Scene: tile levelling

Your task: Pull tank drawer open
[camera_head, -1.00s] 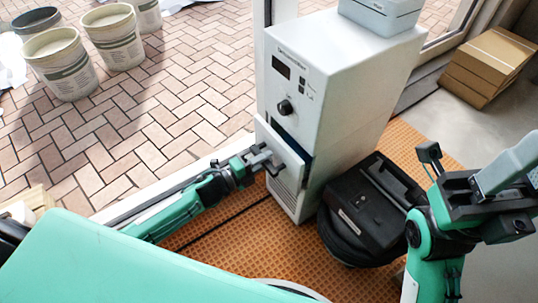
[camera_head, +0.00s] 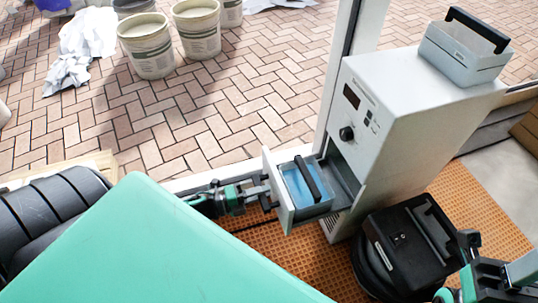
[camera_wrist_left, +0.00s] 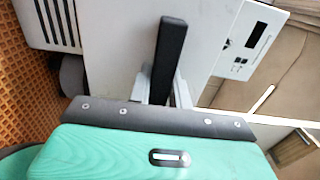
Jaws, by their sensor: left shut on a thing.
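The white dehumidifier (camera_head: 390,130) stands on the orange mat with its tank drawer (camera_head: 277,196) pulled out to the left. Inside the drawer is a tank (camera_head: 300,188) of blue liquid with a black carrying handle. My left gripper (camera_head: 264,190) is at the outer face of the drawer front, shut on the drawer handle. In the left wrist view the dark handle bar (camera_wrist_left: 171,50) stands between the grey fingers (camera_wrist_left: 163,88). Part of my right arm's end (camera_head: 495,280) shows at the lower right edge, cut off; its jaws are unclear.
A black round machine (camera_head: 405,240) stands close to the right of the dehumidifier's base. A grey box with a black handle (camera_head: 465,50) sits on top of the dehumidifier. Several buckets (camera_head: 147,45) stand on the brick paving. The orange mat (camera_head: 285,255) below the drawer is clear.

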